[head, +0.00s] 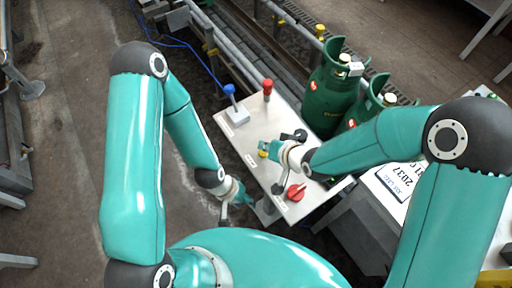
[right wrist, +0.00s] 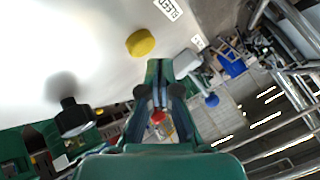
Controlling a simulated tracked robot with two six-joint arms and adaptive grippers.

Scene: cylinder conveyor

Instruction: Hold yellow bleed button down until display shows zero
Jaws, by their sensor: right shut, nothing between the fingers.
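The yellow bleed button (head: 262,153) sits on the white panel (head: 238,137), partly hidden by my right gripper (head: 268,147) in the head view. In the right wrist view the round yellow button (right wrist: 140,43) shows whole, with a label reading BLEED beside it. The shut, empty fingertips of my right gripper (right wrist: 160,66) are to the lower right of the button in that picture, seemingly apart from it. A white display (head: 397,184) at the right shows dark characters that look like 2037. My left gripper (head: 236,198) hangs beside the panel's lower left edge; its jaws are too small to judge.
The panel also carries a blue-topped lever (head: 230,92), a red-topped lever (head: 267,88) and a red knob (head: 296,192). Green gas cylinders (head: 330,95) stand behind it to the right. Open floor lies left of the panel.

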